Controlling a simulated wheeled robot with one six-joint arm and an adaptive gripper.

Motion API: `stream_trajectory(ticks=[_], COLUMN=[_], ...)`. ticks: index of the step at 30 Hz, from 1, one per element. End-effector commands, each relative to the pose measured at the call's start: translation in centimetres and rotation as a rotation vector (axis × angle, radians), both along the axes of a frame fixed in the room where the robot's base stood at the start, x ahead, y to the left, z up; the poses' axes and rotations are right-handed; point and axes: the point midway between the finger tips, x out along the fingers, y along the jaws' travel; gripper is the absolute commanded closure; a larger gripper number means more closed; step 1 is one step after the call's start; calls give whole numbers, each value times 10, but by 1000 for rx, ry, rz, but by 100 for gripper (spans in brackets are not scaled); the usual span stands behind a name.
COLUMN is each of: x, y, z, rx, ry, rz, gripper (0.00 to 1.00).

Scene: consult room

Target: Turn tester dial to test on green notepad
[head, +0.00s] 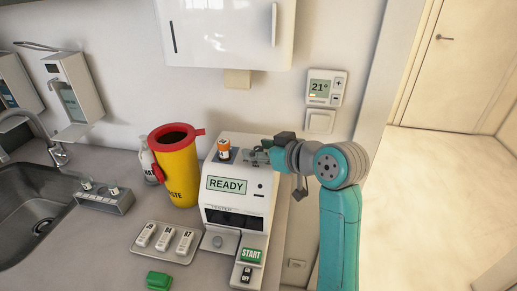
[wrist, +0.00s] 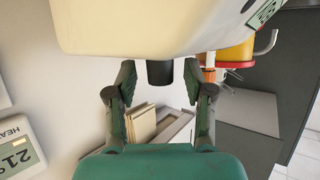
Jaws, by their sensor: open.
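The white tester (head: 235,215) stands on the counter with its screen reading READY; its pale body (wrist: 160,25) fills the top of the wrist view. My gripper (head: 258,156) is open at the tester's top right edge. In the wrist view its two fingers (wrist: 160,92) are on either side of a dark round knob (wrist: 160,73) that sticks out of the tester, likely the dial. I see a gap on both sides of it. The knob's marking is not visible. A small green block (head: 158,280), perhaps the notepad, lies on the counter in front.
An orange-and-white vial (head: 224,150) stands on the tester's top. A yellow bin with a red rim (head: 178,170) stands to its left. A tray (head: 140,245) of several labelled white pieces lies before it. A sink (head: 30,205) is at far left, a thermostat (head: 326,87) on the wall.

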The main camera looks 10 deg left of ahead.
Motion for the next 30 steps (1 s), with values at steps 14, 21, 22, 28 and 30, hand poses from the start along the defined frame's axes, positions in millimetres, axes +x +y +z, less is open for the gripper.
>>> stream_trajectory(ticks=[14,21,22,28,30], x=[3,3,3,2,2], y=[4,4,4,5,5], z=[-2,-2,-2,-2,-1], rx=[0,0,0,0,1], ry=[0,0,0,-1,-2], rz=[-1,-1,-2,-44,-76], gripper=[72,100,100,100,100])
